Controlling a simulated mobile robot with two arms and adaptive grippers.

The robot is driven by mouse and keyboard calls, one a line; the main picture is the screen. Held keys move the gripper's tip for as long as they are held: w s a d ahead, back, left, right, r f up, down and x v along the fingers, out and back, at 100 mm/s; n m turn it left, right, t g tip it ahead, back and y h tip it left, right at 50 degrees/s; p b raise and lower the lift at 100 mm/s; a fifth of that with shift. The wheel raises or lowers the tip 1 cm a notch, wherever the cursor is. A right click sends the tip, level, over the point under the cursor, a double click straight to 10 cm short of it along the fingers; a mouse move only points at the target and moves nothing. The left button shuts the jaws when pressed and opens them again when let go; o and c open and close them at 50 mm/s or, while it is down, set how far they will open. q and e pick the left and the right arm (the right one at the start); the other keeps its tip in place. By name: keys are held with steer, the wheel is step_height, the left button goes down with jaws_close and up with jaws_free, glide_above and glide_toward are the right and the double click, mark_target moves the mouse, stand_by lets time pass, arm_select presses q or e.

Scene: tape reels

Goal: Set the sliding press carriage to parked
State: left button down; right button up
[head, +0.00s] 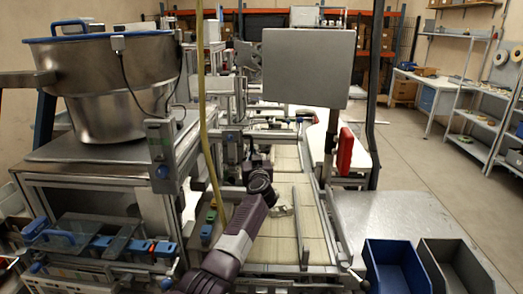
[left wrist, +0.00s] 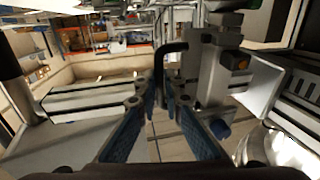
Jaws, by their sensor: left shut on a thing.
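The press carriage (left wrist: 212,72) shows in the left wrist view as a grey metal block right of centre. A black bent handle (left wrist: 170,48) stands beside it, and its bar runs down between my fingertips. My left gripper (left wrist: 159,100) is shut on this handle, with a blue-padded finger on either side. In the head view my left gripper (head: 258,160) is at the frame over the conveyor, beyond my purple and grey wrist. There the handle and most of the carriage are hidden or too small to tell. My right gripper is not in view.
The conveyor (head: 284,235) runs away from me under the arm. A steel bowl feeder (head: 105,75) stands at the left. A grey panel (head: 306,68) on a post is right of the arm. Blue (head: 397,265) and dark grey bins (head: 455,265) are at the lower right.

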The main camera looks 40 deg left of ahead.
arm_select(q)
steer(key=c, duration=2.3)
jaws_free()
steer(key=shift+s+d, duration=0.2)
steer(key=v, duration=1.1)
steer(key=shift+s+d, duration=0.1)
steer(key=shift+s, duration=0.1)
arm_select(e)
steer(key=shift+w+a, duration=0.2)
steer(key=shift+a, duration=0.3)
arm_select(q)
steer(key=shift+r, duration=0.1)
